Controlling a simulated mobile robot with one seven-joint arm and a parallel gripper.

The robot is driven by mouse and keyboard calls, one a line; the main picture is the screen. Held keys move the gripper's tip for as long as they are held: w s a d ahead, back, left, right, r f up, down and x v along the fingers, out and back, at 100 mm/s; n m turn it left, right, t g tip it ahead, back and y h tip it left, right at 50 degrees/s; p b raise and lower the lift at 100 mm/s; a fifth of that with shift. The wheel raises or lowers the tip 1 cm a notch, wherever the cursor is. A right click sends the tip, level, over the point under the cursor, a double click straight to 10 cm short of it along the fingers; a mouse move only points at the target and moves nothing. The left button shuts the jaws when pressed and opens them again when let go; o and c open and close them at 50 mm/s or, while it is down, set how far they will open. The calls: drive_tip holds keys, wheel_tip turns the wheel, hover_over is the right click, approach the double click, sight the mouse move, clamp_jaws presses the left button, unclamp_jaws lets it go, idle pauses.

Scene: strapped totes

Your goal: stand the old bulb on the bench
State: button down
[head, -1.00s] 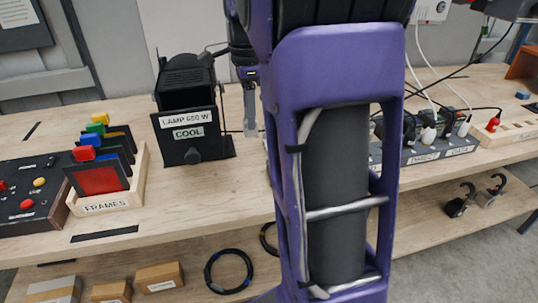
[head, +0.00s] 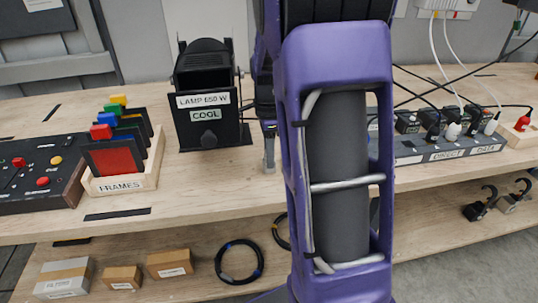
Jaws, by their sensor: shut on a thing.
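My gripper (head: 268,162) points down just right of the lamp housing, low over the bench top (head: 205,180). It is partly hidden behind my own purple arm. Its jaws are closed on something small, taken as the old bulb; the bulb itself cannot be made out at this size. I cannot tell whether it touches the bench. The black lamp housing (head: 208,85), labelled "LAMP 650 W" and "COOL", stands upright on the bench to the left of the gripper.
A wooden frames rack (head: 121,186) and a control box (head: 40,180) with buttons stand at the left. A socket strip (head: 447,153) with plugs and cables is at the right. Boxes (head: 170,263) and a cable coil (head: 237,262) lie on the lower shelf. Bench space before the lamp is clear.

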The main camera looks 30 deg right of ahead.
drive_tip(key=shift+f, duration=0.1)
drive_tip(key=c, duration=0.6)
unclamp_jaws()
wheel_tip(320, 180, up, 12)
drive_tip(key=shift+r+p, duration=0.2)
drive_tip(key=shift+p, duration=0.8)
